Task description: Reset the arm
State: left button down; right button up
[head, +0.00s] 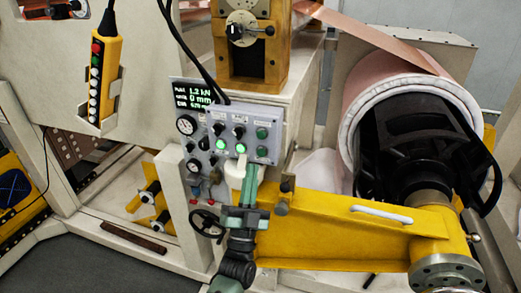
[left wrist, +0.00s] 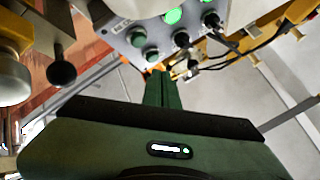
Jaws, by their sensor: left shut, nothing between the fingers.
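My left gripper (head: 250,172) is shut and empty. It points up at the lower edge of a grey control box (head: 270,135) with knobs and lit green buttons. In the head view its tips overlap the area just below the lit buttons; I cannot tell whether they touch anything. In the left wrist view the closed green fingers (left wrist: 161,90) point toward the underside of the same box (left wrist: 150,28), with a lit green button (left wrist: 173,15) beyond. My right gripper is in neither view.
A gauge panel (head: 200,160) with a digital display and a black handwheel (head: 206,224) are close by on the left. A yellow arm (head: 330,225) carrying a copper foil roll (head: 375,88) stands at right. A yellow pendant (head: 103,75) hangs at upper left.

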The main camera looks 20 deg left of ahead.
pick_arm(q)
jog(key=shift+s, duration=0.7)
jog(key=s+d+f+g+h+b, duration=0.1)
jog(key=s+f+g, duration=0.25)
jog(key=f, duration=1.15)
jog(key=s+f+g+h+b, duration=0.15)
jog(key=f+g, duration=0.35)
jog(key=f, duration=1)
jog(key=s+d+f+g+h, duration=0.1)
jog(key=s+f+g+h, duration=0.3)
jog(key=f, duration=1.1)
jog(key=s+a+f+n+g+y+b, duration=0.1)
jog(key=s+a+f+n+g+y, duration=0.2)
jog(key=s+f+g, duration=1)
jog(key=s+a+f, duration=0.1)
jog(key=s+f, duration=0.3)
jog(key=s, duration=0.5)
jog(key=s+a+f+y+b, duration=0.1)
jog(key=s+f, duration=0.3)
jog(key=s, duration=0.5)
jog(key=s+a+f+n, duration=0.1)
jog(key=s+a+f, duration=0.2)
jog(key=s, duration=0.6)
notch_tip(320, 180, down, 2)
jog(key=shift+a+f+g+y, duration=0.1)
jog(key=shift+a+g+y, duration=0.1)
jog(key=shift+g+y, duration=0.15)
